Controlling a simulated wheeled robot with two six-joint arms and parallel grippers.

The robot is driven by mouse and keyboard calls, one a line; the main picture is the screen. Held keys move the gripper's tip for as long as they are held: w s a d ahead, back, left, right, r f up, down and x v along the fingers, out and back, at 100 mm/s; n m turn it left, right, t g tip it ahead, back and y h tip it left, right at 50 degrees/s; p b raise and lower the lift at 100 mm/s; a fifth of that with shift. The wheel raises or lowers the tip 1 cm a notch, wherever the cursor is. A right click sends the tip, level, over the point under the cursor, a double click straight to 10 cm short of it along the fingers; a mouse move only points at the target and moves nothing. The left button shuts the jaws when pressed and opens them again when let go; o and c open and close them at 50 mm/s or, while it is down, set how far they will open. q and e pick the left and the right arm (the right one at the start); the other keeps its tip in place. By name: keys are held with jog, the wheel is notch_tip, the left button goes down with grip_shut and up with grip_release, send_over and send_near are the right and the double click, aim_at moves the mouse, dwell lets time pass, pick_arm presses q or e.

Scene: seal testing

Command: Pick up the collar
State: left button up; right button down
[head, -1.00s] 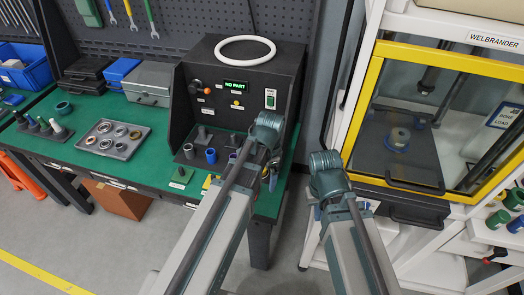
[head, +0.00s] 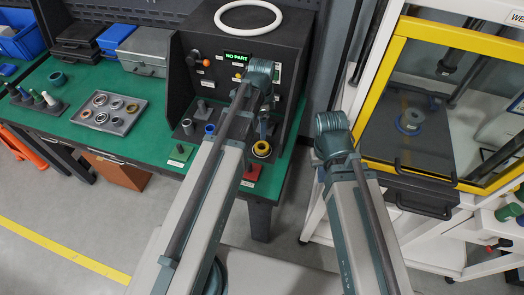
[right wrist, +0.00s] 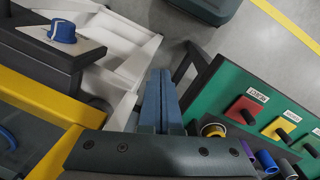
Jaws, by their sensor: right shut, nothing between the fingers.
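Several round parts are in view, and I cannot tell for sure which is the collar. Metal rings lie in a grey tray (head: 118,127). A yellow and black ring part (head: 262,149) stands near the bench's right end and shows in the right wrist view (right wrist: 214,130). A blue ring part (head: 411,118) sits inside the yellow-framed machine. My right gripper (right wrist: 160,100) is shut and empty, pointing down between bench and machine. My left gripper is mostly hidden by its arm; its jaws cannot be made out.
A black test box (head: 235,60) reading NO PART, with a white ring (head: 248,17) on top, stands on the bench. The yellow-framed machine (head: 380,85) is close on the right. Floor between is open.

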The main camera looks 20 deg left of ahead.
pick_arm(q)
jog(key=b, duration=0.5)
send_over(262, 144)
jog(key=f, duration=0.4)
jog(key=s+f, duration=0.1)
jog(key=shift+f, duration=0.4)
jog(key=shift+r, duration=0.1)
jog(key=f+b, duration=0.4)
jog(key=f, duration=0.1)
jog(key=shift+s+d+f+b, duration=0.2)
jog(key=shift+s+b, duration=0.1)
jog(key=shift+b, duration=0.1)
jog(key=shift+r, duration=0.1)
grip_shut()
